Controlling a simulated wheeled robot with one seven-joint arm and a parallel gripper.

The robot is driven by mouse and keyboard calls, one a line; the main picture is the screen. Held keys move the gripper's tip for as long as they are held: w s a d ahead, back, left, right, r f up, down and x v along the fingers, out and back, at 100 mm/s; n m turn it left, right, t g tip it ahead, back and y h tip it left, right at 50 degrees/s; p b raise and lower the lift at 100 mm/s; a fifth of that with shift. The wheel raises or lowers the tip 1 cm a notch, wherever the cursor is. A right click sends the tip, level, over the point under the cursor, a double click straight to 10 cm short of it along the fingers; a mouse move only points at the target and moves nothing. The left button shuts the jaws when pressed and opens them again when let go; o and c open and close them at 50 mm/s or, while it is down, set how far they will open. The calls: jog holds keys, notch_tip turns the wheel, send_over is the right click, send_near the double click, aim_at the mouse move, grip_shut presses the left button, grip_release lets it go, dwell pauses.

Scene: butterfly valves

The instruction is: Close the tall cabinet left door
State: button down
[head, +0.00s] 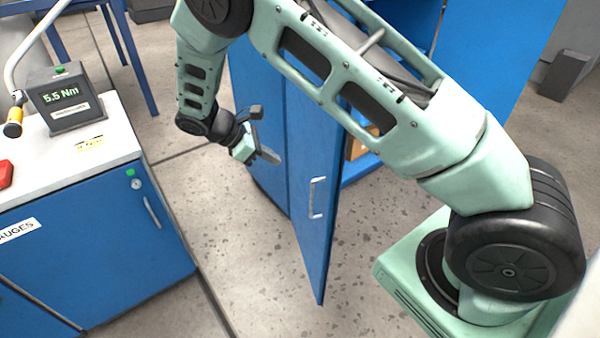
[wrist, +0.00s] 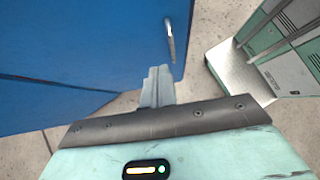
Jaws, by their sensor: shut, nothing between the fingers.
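The tall blue cabinet's left door (head: 312,225) stands open in the head view, swung out toward me, with its outer face and silver bar handle (head: 317,197) facing left. My gripper (head: 270,156) is left of this door, on its outer side, higher than the handle in the picture. In the wrist view the shut fingers (wrist: 158,86) point toward the blue door (wrist: 90,45), and its handle (wrist: 170,40) shows just beyond the tips. The fingers hold nothing. I cannot tell whether they touch the door. My arm hides part of the cabinet.
A blue workbench (head: 95,240) with a white top stands at the left, carrying a torque display (head: 68,100). A brown box (head: 362,142) shows inside the cabinet opening. Another blue panel (head: 485,50) stands behind my arm. Speckled floor is clear between bench and door.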

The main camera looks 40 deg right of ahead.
jog(key=d+r+p+x, duration=0.2)
jog(key=p+x, duration=0.2)
jog(key=x, duration=0.8)
jog(key=shift+s+d+f+p, duration=0.25)
jog(key=shift+s+f+p, duration=0.1)
jog(key=shift+s, duration=0.15)
